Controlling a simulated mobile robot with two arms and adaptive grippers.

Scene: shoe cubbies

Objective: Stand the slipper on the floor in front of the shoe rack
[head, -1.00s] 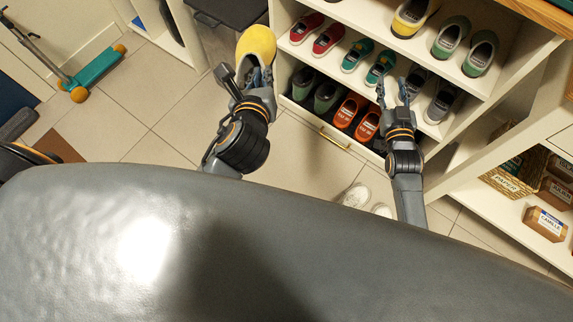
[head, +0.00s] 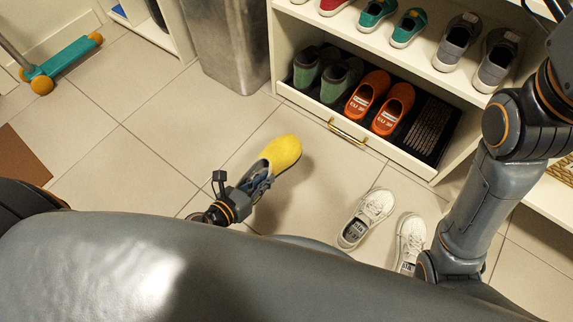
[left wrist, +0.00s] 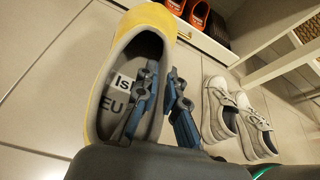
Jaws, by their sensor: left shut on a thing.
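The yellow slipper (head: 282,152) is in the head view, toe pointing away toward the shoe rack (head: 433,178), over the tiles in front and to the left of it. My left gripper (head: 262,181) is shut on its heel-end side wall. In the left wrist view the slipper (left wrist: 97,92) shows its grey lining and a printed insole, with my left gripper's fingers (left wrist: 162,75) on either side of its right wall. A shadow lies beside the slipper; I cannot tell whether its sole touches the floor. My right arm reaches out of the picture at upper right; its gripper is hidden from view.
A pair of white sneakers (head: 367,218) stands on the floor to the right of the slipper. A grey bin (head: 228,45) and a teal scooter (head: 62,63) stand at left. The tiles left of the slipper are bare.

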